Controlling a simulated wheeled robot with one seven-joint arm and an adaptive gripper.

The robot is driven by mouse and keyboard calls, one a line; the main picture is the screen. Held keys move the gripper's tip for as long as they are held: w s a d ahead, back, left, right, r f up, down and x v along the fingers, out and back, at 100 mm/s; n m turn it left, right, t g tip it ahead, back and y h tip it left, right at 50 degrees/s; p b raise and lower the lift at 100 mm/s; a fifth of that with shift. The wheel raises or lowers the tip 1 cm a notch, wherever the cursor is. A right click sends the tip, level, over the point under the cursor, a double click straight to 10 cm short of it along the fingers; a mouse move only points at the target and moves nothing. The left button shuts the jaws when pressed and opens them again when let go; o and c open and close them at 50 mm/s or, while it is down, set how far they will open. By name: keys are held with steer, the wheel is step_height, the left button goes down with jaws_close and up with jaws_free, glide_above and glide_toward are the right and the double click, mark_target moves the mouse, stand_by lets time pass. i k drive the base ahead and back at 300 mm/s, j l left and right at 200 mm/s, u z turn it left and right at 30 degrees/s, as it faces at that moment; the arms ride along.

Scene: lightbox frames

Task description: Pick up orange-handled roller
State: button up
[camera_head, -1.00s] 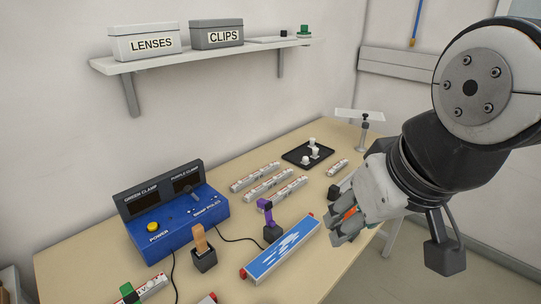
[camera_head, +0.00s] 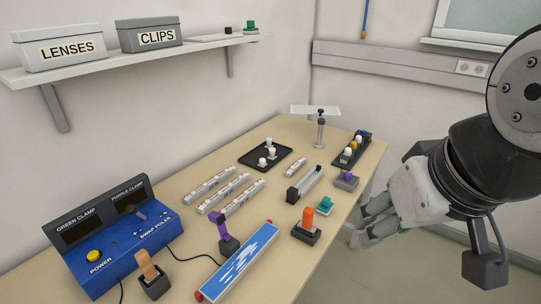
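An orange upright handle (camera_head: 308,217), which looks like that of the orange-handled roller, stands in a dark block holder (camera_head: 305,234) near the table's right edge. Its lower part is hidden in the holder, so I cannot see any roller head. My gripper (camera_head: 360,226) is to the right of it, beyond the table's edge in the picture, and apart from it. Its fingers look spread, with nothing visible between them.
A blue-and-white bar (camera_head: 240,262) and a purple clamp (camera_head: 224,235) are left of the holder. A teal piece (camera_head: 326,204), a purple piece (camera_head: 346,180) and a clear-topped bar (camera_head: 306,184) are behind it. The blue power box (camera_head: 115,240) is far left.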

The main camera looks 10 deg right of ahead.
mark_target(305, 228)
steer(key=i+j+z, duration=0.1)
steer(key=z, duration=0.3)
steer(key=i+j+z, duration=0.1)
steer(key=j+z, duration=0.45)
steer(key=z, duration=0.2)
steer(key=i, duration=0.05)
